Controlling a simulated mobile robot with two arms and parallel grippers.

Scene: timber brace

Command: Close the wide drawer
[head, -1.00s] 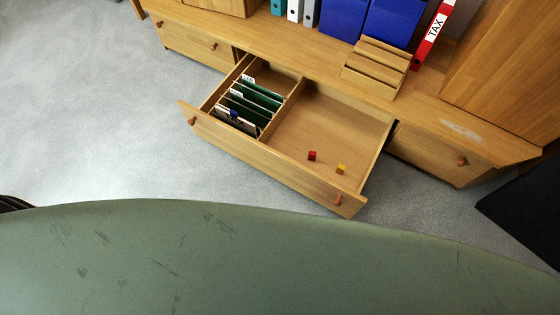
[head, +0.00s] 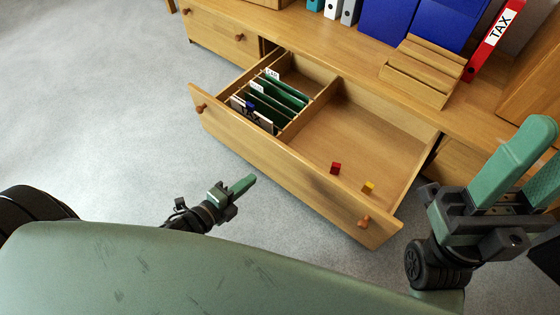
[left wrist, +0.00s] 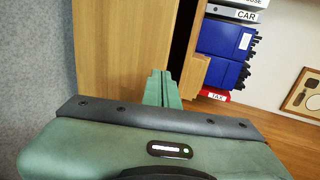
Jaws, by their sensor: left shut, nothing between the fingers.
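The wide drawer (head: 285,168) is pulled well out of the low wooden cabinet in the head view. Its front has two round knobs, one near each end. A divider separates hanging files (head: 270,100) on the left from a bay holding a red cube (head: 335,168) and a yellow cube (head: 368,187). My left gripper (head: 248,181) is shut and empty, in front of the drawer and apart from it. Its shut fingers also show in the left wrist view (left wrist: 161,88), before a wooden panel. My right gripper (head: 545,150) is open at the right, beside the drawer's right end.
The cabinet top (head: 330,52) holds blue boxes (head: 425,25), a red TAX binder (head: 496,38) and a stepped wooden organizer (head: 422,75). A closed drawer (head: 225,33) lies to the left. Grey carpet (head: 110,120) is clear left of and before the drawer.

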